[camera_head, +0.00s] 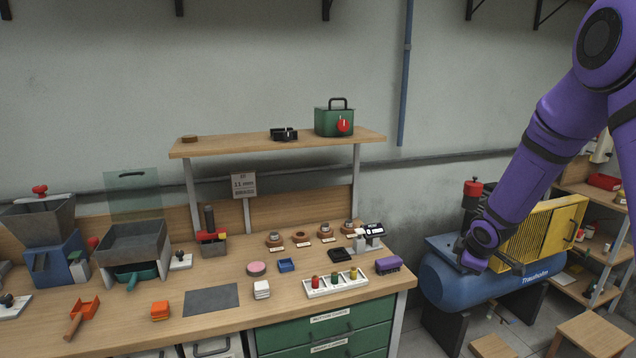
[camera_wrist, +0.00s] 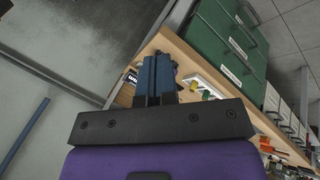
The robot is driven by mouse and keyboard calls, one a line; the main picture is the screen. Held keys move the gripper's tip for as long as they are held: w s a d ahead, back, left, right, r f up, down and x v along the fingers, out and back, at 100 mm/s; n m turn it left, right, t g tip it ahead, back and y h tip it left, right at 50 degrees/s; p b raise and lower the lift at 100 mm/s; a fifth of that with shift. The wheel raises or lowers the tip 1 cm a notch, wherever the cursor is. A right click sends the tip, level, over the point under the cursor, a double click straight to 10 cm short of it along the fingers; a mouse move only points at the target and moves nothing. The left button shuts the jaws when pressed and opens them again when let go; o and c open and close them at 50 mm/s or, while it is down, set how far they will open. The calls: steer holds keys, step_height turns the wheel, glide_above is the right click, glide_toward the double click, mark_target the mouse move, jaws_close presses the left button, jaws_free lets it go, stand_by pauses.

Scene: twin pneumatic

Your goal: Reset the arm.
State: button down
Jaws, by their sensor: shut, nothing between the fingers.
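My purple arm comes down from the upper right in the head view. My gripper (camera_head: 462,250) is at its lower end, in front of the blue compressor (camera_head: 450,290) and right of the workbench. In the wrist view my gripper (camera_wrist: 155,62) shows as a dark bar with two fingers close together and nothing between them. The workbench edge, seen tilted, lies beyond the fingers. Whether the gripper touches the compressor cannot be told.
The workbench (camera_head: 225,329) carries many small items, with a purple block (camera_head: 388,265) near its right end. A shelf (camera_head: 232,149) above holds a green box (camera_head: 334,122). A yellow-framed guard (camera_head: 545,235) and wooden stools (camera_head: 592,335) stand at the right.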

steer(key=s+a+r+m+h, duration=0.1)
steer(key=s+r+m, duration=0.2)
steer(key=s+r, duration=0.55)
steer(key=s+a+r+m+h, duration=0.1)
steer(key=s+r+m, duration=0.35)
steer(key=r, duration=0.75)
steer(key=s+a+r+m+y, duration=0.1)
steer(key=s+a+r, duration=0.1)
steer(key=s, duration=0.6)
steer(key=s+a+r+m, duration=0.2)
steer(key=s+r, duration=0.1)
steer(key=s, duration=0.5)
steer(key=s+a+r+m+y, duration=0.1)
steer(key=s+a+r+m, duration=0.1)
steer(key=s, duration=0.6)
steer(key=shift+s+r+g+y, duration=0.2)
steer(key=shift+r+g+y, duration=0.05)
steer(key=shift+g+y, duration=0.05)
